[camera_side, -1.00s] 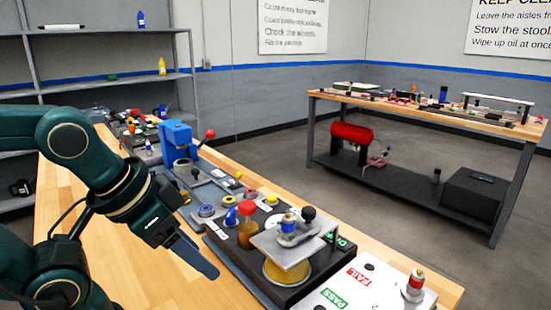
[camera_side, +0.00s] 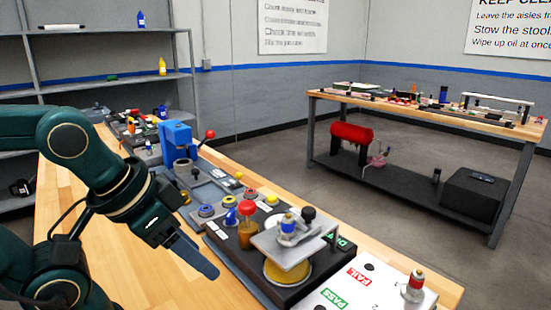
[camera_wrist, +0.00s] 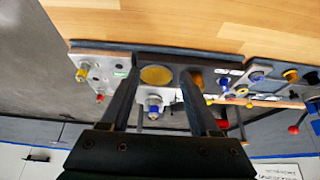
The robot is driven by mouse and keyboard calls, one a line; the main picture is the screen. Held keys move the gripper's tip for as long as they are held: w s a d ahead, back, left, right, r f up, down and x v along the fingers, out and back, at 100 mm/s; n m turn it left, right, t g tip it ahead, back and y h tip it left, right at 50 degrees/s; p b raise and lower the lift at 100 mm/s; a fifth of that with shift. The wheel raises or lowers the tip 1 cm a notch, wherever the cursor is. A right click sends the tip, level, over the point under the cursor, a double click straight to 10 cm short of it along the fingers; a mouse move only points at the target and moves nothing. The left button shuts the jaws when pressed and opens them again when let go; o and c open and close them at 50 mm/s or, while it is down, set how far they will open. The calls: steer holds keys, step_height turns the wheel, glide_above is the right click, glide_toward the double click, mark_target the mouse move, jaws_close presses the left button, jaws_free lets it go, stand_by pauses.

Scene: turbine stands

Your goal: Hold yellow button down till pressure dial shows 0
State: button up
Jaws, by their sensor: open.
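My gripper (camera_side: 197,256) is open and empty, held over the wooden bench to the left of the black test stand. In the wrist view, its fingers (camera_wrist: 161,78) are spread apart with the stand beyond them. I cannot pick out a pressure dial for certain. A small green display (camera_side: 342,242) is on the stand, too small to read.
A metal plate with a blue-and-silver fitting (camera_side: 289,224) stands above a yellow disc (camera_side: 286,270). A red-capped amber bottle (camera_side: 247,222) rises beside it. A PASS/FAIL board (camera_side: 385,293) is at front right. A blue press (camera_side: 177,141) stands farther back.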

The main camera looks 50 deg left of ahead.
jaws_close()
stand_by(1.6)
